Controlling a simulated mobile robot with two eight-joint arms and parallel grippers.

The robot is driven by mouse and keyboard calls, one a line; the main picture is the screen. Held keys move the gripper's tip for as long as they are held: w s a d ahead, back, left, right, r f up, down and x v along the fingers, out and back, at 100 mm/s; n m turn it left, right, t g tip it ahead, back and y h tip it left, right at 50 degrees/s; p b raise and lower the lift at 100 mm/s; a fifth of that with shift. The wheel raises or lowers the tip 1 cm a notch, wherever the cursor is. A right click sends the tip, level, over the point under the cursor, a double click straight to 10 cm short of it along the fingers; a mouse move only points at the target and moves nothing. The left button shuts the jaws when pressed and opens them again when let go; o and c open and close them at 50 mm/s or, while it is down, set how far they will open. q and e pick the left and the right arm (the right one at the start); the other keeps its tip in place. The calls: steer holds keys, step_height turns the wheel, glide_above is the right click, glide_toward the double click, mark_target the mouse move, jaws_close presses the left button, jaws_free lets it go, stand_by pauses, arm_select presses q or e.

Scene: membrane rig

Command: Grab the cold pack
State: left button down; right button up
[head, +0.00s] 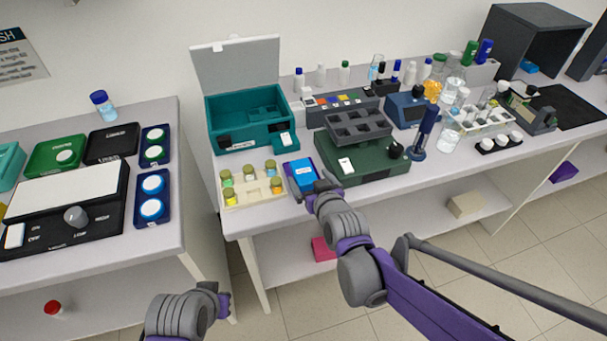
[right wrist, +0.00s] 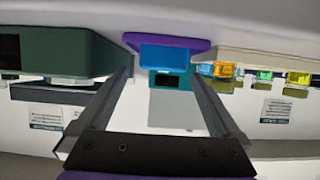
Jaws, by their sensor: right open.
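The cold pack (head: 303,174) is a bright blue block with a small white label. It lies on a purple tray (head: 290,166) near the front edge of the middle bench. In the right wrist view, which is upside down, the blue cold pack (right wrist: 165,58) shows ahead, between the fingers. My right gripper (head: 314,187) is at the front of the pack, open and empty; its two dark fingers (right wrist: 165,95) stand apart with a gap before the pack. My left arm (head: 190,312) is low in front of the benches, and its fingers cannot be made out.
A cream rack (head: 243,203) of capped vials stands left of the pack. A dark green device (head: 375,165) stands close on its right. A teal box (head: 225,137) with a raised lid stands behind. A gap separates this bench from the left bench (head: 170,235).

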mark_target(304, 173)
steer(key=x, duration=0.5)
steer(key=shift+w+a, duration=0.1)
steer(key=shift+a, duration=0.1)
steer(key=c, duration=1.5)
